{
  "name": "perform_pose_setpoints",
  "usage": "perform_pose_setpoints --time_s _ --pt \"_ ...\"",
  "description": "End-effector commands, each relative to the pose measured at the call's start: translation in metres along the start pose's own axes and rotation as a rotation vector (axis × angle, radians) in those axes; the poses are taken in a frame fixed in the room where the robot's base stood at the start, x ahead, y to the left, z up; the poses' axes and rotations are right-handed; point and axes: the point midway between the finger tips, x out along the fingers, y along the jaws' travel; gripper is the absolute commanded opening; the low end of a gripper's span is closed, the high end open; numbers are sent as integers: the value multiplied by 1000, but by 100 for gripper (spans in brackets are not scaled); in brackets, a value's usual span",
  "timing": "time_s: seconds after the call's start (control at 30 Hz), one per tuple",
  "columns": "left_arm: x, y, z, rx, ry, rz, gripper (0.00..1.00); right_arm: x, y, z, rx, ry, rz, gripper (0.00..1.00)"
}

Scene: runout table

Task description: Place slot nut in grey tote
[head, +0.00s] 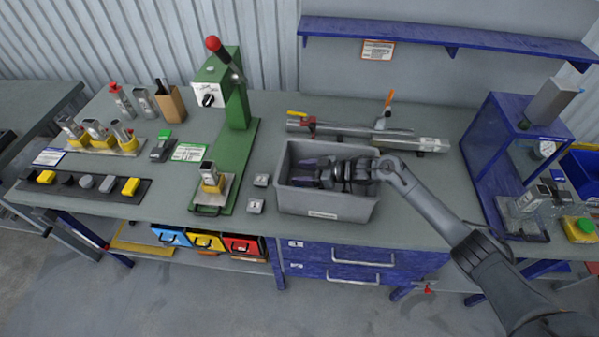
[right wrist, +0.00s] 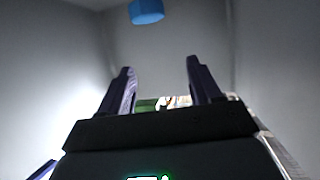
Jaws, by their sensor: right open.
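The grey tote (head: 325,202) stands near the middle of the bench in the head view. My right gripper (head: 308,172) reaches into it from the right, with its fingers pointing left, level with or below the rim. In the right wrist view the two dark fingers (right wrist: 159,68) are apart, with no object visibly held between them. Pale grey walls surround them there. Two small grey square pieces, one (head: 261,180) behind the other (head: 255,206), lie left of the tote; I cannot tell whether either is a slot nut. The tote floor is largely hidden. My left gripper is out of view.
A green press (head: 238,105) with a red-knobbed lever stands left of the tote. A metal rail fixture (head: 360,132) lies behind it. A blue frame (head: 487,150) stands to the right. Parts in holders (head: 98,140) fill the left bench. A blue object (right wrist: 146,11) shows in the wrist view.

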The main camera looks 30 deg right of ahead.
Motion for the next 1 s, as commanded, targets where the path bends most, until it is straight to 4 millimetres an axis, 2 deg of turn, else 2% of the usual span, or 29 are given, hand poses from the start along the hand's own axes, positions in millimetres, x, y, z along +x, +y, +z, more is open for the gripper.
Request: perform_pose_setpoints --time_s 0.2,0.4,1.0 --pt "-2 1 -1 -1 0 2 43 -35 0 0 -3 -2 0 64" --pt "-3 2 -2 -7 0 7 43 -54 0 0 -2 0 1 64" --pt "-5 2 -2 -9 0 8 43 -59 0 -4 -2 2 0 64"
